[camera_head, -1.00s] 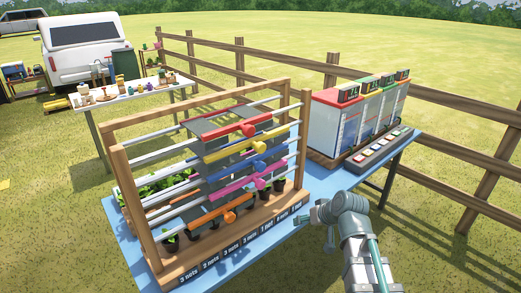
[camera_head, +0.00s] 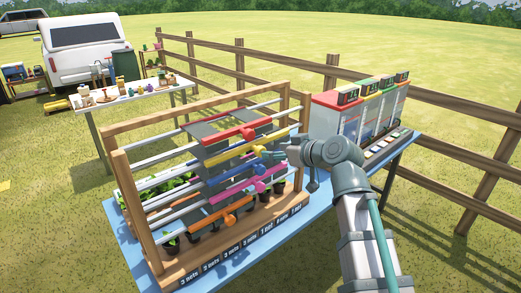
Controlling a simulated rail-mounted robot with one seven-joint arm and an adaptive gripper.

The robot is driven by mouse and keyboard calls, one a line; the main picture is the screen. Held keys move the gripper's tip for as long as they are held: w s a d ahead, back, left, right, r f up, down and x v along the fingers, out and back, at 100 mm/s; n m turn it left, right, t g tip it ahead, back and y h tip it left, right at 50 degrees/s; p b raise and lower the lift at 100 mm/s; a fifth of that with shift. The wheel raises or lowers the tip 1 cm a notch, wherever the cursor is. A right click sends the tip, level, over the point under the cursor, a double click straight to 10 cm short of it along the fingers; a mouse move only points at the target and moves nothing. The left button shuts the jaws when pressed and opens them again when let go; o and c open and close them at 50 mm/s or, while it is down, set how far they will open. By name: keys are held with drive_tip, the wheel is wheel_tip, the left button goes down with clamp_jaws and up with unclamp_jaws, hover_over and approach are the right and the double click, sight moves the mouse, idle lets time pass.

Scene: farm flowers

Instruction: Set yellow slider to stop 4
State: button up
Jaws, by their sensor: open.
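The wooden rack (camera_head: 148,121) holds several coloured sliders on metal rails. The yellow slider (camera_head: 236,152) is second from the top, right of the rack's middle, with a yellow knob (camera_head: 256,149) on its front. The red slider (camera_head: 234,134) is above it and the blue slider (camera_head: 238,168) is below. My gripper (camera_head: 279,154) is open, in front of the rack's right part, just right of the yellow and blue knobs. Its fingers are small and partly merge with the knobs, so I cannot tell whether they touch either one.
The magenta slider (camera_head: 240,187) and orange slider (camera_head: 222,216) are lower on the rack. Small labels (camera_head: 250,241) run along its base. Potted plants (camera_head: 168,190) stand behind the rails. Coloured boxes with displays (camera_head: 352,115) stand on the blue table (camera_head: 308,211) to the right.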

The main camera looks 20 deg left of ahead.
sight(261, 150)
drive_tip(key=p+x, duration=0.1)
drive_tip(key=x, duration=0.7)
drive_tip(key=shift+p, duration=0.3)
drive_tip(key=shift+c, duration=0.4)
clamp_jaws()
drive_tip(key=shift+f, duration=0.1)
